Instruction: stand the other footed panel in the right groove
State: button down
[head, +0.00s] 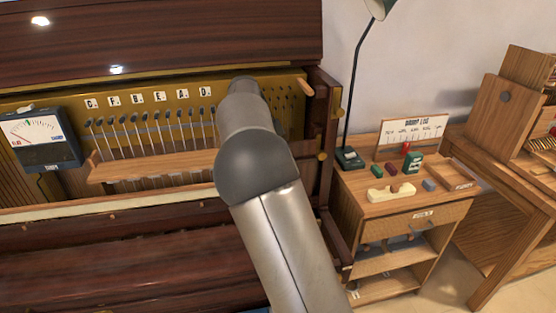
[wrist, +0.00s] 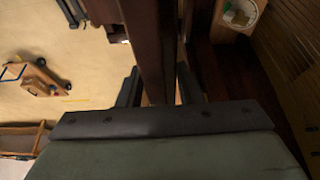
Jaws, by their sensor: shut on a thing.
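My gripper (wrist: 160,88) shows in the wrist view, its two dark fingers on either side of a dark brown wooden board seen edge-on. It is shut on this board (wrist: 151,45), which runs up out of the top of the view. The board looks like the footed panel, but no foot shows. In the head view my arm hides the gripper and the board, in front of the right part of the open piano (head: 150,40). I cannot pick out the right groove or another standing panel in either view.
A meter (head: 40,138) stands at the piano's left. A wooden rail (head: 155,167) crosses below a row of pegs. A side cabinet (head: 400,208) with small blocks and a lamp (head: 352,158) stands right of the piano. A wooden table (head: 515,180) is farther right.

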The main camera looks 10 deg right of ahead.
jog(key=shift+w+r+p, duration=0.2)
jog(key=shift+w+p, duration=0.2)
jog(key=shift+p, duration=0.1)
jog(key=shift+w+p, duration=4.5)
jog(key=shift+p, duration=0.7)
jog(key=shift+b+x, duration=1.65)
jog(key=shift+x, duration=1.25)
jog(key=shift+f, duration=0.15)
jog(key=c, duration=0.9)
grip_release()
